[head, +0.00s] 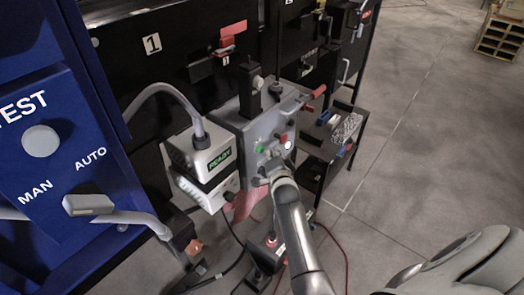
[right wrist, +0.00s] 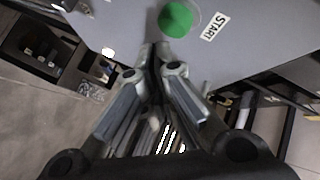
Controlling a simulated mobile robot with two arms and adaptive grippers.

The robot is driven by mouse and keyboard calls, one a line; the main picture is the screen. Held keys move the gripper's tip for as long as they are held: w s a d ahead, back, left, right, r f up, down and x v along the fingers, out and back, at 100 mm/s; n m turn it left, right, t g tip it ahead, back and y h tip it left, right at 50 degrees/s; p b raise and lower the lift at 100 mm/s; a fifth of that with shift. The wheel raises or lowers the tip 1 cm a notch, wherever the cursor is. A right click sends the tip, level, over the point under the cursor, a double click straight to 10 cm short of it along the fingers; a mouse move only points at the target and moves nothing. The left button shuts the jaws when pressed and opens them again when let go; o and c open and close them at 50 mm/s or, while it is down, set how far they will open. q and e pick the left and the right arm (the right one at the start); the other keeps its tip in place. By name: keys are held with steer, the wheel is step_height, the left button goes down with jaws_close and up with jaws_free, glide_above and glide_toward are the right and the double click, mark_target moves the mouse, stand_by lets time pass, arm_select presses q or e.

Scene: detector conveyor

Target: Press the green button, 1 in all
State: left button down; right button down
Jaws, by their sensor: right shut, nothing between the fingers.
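The green button (head: 261,149) is a small lit round spot on the front of a grey control box (head: 237,118) in the head view. In the right wrist view the green button (right wrist: 177,19) is a large round disc near the top, beside a white START label (right wrist: 214,27). My right gripper (head: 272,166) is shut and empty in front of the box, just below the button. In the right wrist view its closed fingertips (right wrist: 155,46) point at the panel just below the button; I cannot tell whether they touch the panel.
A white READY display box (head: 207,160) stands left of the control box. A blue TEST panel (head: 60,150) with a MAN/AUTO switch fills the left. A pedestal with a red button (head: 270,241) and cables stand below. Bare floor (head: 420,130) lies to the right.

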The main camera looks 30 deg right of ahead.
steer(key=shift+w, duration=0.1)
steer(key=shift+w+a, duration=0.2)
steer(key=shift+w, duration=0.1)
